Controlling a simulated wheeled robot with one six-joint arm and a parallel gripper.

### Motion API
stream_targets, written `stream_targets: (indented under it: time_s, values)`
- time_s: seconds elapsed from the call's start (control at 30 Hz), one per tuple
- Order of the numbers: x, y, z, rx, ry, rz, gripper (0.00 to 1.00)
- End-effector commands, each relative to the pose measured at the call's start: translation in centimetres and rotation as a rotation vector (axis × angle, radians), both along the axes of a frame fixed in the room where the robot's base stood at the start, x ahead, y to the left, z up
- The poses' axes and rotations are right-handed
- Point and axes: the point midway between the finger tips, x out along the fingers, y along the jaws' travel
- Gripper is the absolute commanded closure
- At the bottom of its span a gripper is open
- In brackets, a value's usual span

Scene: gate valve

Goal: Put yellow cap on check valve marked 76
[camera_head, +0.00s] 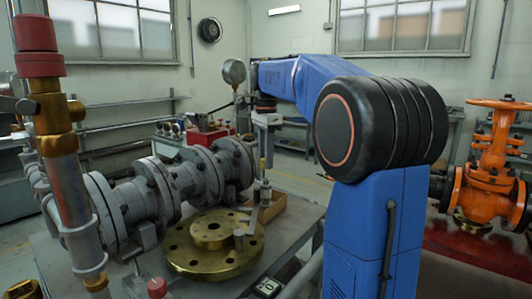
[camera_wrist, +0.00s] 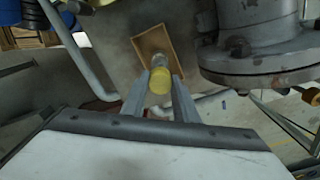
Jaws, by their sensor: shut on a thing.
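My gripper (camera_wrist: 160,88) is shut on a yellow cap (camera_wrist: 160,80), which sits between the two fingertips. In the head view my gripper (camera_head: 263,150) points down over the table, and the cap (camera_head: 262,165) is a small yellow spot below it. A small silvery upright fitting (camera_head: 265,190), perhaps the check valve, stands just below the cap. In the wrist view a silvery piece (camera_wrist: 158,60) shows right beyond the cap. I cannot tell whether the cap touches it. No number 76 is readable; a small dark tag (camera_head: 268,287) lies at the table front.
A shallow brown tray (camera_head: 277,207) lies under the fitting. A brass flange (camera_head: 213,245) and a grey flanged valve (camera_head: 165,190) stand to its left. A tall pipe with a red cap (camera_head: 36,45) rises at far left. An orange valve (camera_head: 486,175) stands right.

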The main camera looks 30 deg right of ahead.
Motion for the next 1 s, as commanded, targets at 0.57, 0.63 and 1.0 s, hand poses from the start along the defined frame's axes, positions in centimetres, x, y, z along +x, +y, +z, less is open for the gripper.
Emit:
stream_targets:
  time_s: [0.57, 0.63, 1.0]
  values:
    - [0.0, 0.0, -3.3, 0.0, 0.0, 0.0, 0.94]
    - [0.0, 0.0, -3.4, 0.0, 0.0, 0.0, 0.94]
    - [0.0, 0.0, -3.4, 0.0, 0.0, 0.0, 0.94]
